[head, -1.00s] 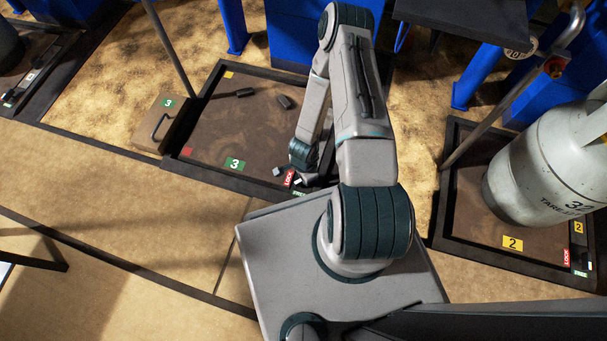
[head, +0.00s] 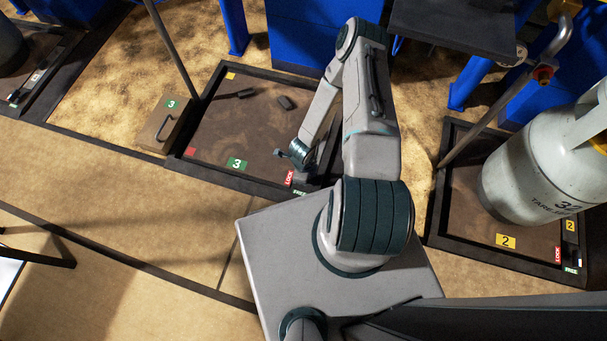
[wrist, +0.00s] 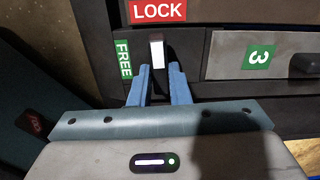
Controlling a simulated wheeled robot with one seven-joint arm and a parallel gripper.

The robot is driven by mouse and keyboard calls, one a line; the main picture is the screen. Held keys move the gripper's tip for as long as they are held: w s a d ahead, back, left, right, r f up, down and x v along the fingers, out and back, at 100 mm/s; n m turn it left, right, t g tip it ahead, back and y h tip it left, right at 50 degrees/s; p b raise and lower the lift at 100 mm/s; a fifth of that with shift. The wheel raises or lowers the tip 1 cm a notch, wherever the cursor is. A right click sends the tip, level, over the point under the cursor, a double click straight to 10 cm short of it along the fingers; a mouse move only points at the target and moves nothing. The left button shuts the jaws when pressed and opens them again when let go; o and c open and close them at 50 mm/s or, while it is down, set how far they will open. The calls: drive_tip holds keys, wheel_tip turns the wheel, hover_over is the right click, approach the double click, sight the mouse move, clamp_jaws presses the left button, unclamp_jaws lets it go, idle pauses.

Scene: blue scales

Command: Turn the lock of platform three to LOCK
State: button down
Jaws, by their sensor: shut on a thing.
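Platform three (head: 215,120) is a brown plate in a dark frame with a green 3 label (head: 237,164). Its lock lever (wrist: 157,54), dark with a white stripe, stands between my gripper's blue fingers (wrist: 158,76) in the wrist view. My gripper (head: 294,160) is shut on the lever at the platform's front right corner in the head view, which hides the lever. In the wrist view the white stripe points up towards the red LOCK label (wrist: 158,11). The green FREE label (wrist: 123,59) is left of the lever.
A grey panel with a green 3 (wrist: 259,57) lies right of the lever. A tan case marked 3 (head: 160,126) stands left of the platform.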

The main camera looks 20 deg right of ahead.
drive_tip(key=shift+m, duration=0.4)
drive_tip(key=c, duration=1.4)
unclamp_jaws()
drive_tip(key=shift+o, duration=0.2)
